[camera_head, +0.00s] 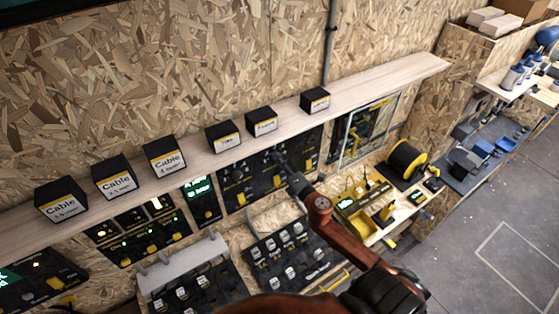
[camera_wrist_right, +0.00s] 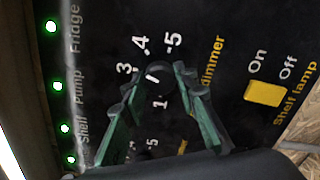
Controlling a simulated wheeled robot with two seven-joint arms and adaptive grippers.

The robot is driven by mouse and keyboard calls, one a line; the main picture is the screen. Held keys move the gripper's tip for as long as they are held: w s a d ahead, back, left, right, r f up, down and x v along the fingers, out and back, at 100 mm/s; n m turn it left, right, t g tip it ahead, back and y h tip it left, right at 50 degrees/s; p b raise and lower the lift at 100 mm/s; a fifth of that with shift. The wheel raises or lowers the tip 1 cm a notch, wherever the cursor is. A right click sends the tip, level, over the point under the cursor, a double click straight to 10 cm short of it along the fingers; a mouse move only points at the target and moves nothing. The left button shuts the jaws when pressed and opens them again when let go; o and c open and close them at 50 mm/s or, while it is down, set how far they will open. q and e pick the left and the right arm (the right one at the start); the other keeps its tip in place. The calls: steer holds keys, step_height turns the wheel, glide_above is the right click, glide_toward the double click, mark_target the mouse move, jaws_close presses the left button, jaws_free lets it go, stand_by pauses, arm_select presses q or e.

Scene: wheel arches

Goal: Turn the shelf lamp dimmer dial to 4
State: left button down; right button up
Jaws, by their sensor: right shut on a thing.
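The shelf lamp dimmer dial (camera_wrist_right: 154,72) is a dark round knob on a black panel, with a short white pointer line and white numbers around it. The 3, the 4 and the 5 stand around its upper side in the right wrist view. The pointer line is slanted; I cannot tell which number it marks. My right gripper (camera_wrist_right: 155,95) is shut on the dial, its green-sided fingers on either side of it. In the head view, my right gripper (camera_head: 282,160) reaches the black panel (camera_head: 237,196) under the shelf and hides the dial. My left gripper is not in view.
A yellow shelf lamp switch (camera_wrist_right: 263,94) marked On and Off sits to the right of the dial. Lit green lights (camera_wrist_right: 57,86) line the left side. A wooden shelf (camera_head: 285,124) with several black boxes runs above the panels. Other switch panels (camera_head: 290,252) lie below.

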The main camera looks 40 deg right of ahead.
steer(key=m+p, duration=0.2)
steer(key=m, duration=0.3)
steer(key=shift+m, duration=0.3)
stand_by(0.4)
steer(key=o, duration=1.2)
steer(key=shift+c, duration=0.2)
steer(key=s+a, duration=0.1)
steer(key=s, duration=1.1)
steer(key=shift+a+r, duration=0.2)
steer(key=shift+a, duration=0.05)
steer(key=shift+w, duration=0.1)
